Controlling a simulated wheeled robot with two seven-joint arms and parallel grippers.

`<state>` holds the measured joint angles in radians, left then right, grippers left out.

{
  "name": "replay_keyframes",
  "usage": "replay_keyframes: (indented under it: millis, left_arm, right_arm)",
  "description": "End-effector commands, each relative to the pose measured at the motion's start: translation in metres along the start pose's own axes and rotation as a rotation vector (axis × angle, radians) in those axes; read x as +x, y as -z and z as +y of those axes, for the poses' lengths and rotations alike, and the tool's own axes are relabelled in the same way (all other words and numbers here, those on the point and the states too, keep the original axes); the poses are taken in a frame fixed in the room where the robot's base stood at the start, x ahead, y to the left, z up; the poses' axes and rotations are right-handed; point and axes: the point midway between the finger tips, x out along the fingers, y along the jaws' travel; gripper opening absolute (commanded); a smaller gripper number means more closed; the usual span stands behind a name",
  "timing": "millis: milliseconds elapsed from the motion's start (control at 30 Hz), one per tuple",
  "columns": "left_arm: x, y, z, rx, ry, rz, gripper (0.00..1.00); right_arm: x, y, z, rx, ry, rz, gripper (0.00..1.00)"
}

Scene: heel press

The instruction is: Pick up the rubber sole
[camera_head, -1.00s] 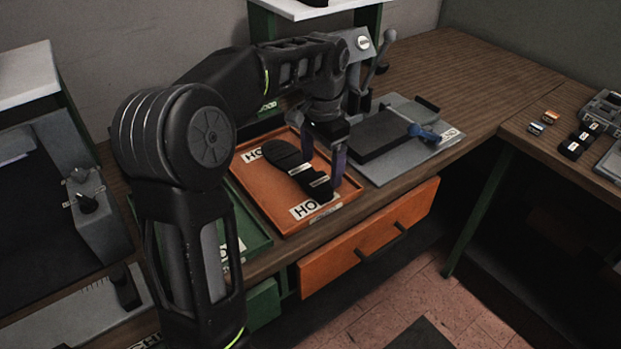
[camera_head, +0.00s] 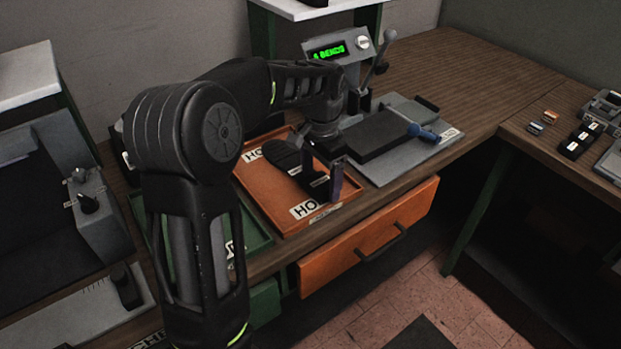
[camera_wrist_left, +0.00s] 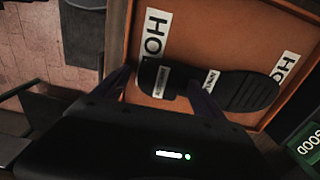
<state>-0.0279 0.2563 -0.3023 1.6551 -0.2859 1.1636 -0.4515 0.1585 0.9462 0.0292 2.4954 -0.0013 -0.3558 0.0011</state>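The black rubber sole (camera_head: 282,155) lies flat in the orange tray (camera_head: 263,188), with small white labels on it. In the left wrist view the sole (camera_wrist_left: 240,92) lies lengthwise across the tray. My left gripper (camera_head: 322,170) is over the sole's near, right-hand end. In the wrist view its two dark fingers (camera_wrist_left: 160,92) are apart, one beside the sole's left end and one overlapping its middle. Nothing is held between them. Whether the fingertips touch the sole or tray cannot be told. My right gripper is in neither view.
Right of the tray, a grey plate carries a black block (camera_head: 383,135) and a blue-handled tool (camera_head: 423,132). Behind stands a device with a lit green display (camera_head: 329,52) and a lever. A green tray (camera_head: 250,232) is on the left. An orange drawer (camera_head: 370,237) is below.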

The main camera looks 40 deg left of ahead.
Motion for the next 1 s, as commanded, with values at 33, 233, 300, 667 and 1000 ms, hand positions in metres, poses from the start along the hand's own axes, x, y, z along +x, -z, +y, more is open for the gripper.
replay_keyframes:
  millis: [33, 233, 300, 667, 1000]
  left_arm:
    - [-0.0001, 0.0, 0.0, 0.0, 0.0, 0.0, 0.77]
    - [-0.0002, 0.0, 0.0, 0.0, 0.0, 0.0, 0.61]
    - [-0.0002, 0.0, 0.0, 0.0, 0.0, 0.0, 0.55]
    - [-0.0001, 0.0, 0.0001, 0.0, 0.0, 0.0, 0.25]
    - [-0.0005, 0.0002, 0.0, 0.0, 0.0, 0.001, 0.07]
  right_arm:
    - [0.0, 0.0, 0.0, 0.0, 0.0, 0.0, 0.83]
    - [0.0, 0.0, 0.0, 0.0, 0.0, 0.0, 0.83]
    - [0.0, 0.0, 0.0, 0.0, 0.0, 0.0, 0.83]
    - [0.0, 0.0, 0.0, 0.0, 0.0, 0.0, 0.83]
    - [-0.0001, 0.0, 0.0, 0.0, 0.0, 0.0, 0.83]
